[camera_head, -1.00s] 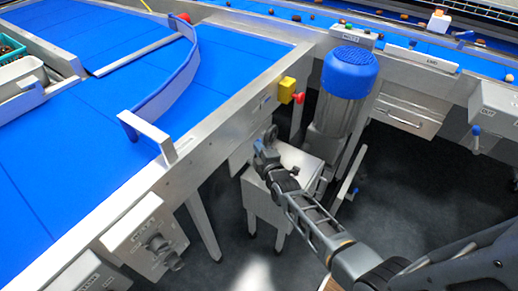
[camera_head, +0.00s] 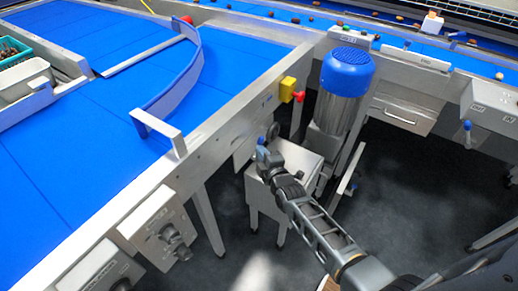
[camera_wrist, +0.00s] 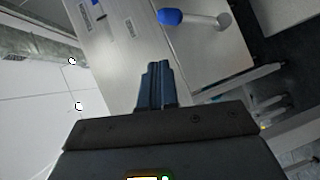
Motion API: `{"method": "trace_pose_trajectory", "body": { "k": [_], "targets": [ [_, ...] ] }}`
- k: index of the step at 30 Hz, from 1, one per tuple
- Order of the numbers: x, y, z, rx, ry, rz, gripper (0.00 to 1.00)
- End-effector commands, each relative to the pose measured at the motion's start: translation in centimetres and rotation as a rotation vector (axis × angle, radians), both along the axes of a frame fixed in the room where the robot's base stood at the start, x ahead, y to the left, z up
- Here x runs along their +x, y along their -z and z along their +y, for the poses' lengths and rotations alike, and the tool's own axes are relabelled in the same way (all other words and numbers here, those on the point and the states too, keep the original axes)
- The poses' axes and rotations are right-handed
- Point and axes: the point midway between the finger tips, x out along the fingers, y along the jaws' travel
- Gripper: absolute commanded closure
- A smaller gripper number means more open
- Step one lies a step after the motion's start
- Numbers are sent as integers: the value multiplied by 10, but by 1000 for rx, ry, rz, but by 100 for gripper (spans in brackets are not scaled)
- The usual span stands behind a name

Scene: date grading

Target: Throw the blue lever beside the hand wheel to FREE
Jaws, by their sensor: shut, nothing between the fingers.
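The blue lever (camera_wrist: 185,17) shows at the top of the wrist view. Its blue grip points left and its pale shaft runs to a round grey pivot on a metal panel. In the head view, a small blue spot that looks like its tip (camera_head: 261,141) is just above my gripper (camera_head: 262,156). The grey hand wheel (camera_head: 273,131) is beside it, partly hidden. In the wrist view my gripper (camera_wrist: 158,85) is shut and empty, its fingertips apart from the lever. I cannot read the FREE marking.
A yellow box with a red knob (camera_head: 292,89) sits on the conveyor frame above. A blue-capped motor (camera_head: 346,75) stands to the right of the arm. Another blue-tipped lever (camera_head: 467,126) hangs far right. Dark floor is open at the lower right.

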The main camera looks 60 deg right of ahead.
Motion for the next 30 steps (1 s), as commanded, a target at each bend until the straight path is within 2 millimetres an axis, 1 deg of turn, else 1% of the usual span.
{"method": "trace_pose_trajectory", "body": {
  "k": [1,6,12,18,30],
  "targets": [
    [-7,-1,3,1,1,1,100],
    [-29,-8,16,1,2,2,100],
    [-50,-15,29,1,0,1,100],
    [-57,-18,34,0,0,0,100],
    [-58,-18,34,0,0,0,100]
  ]
}}
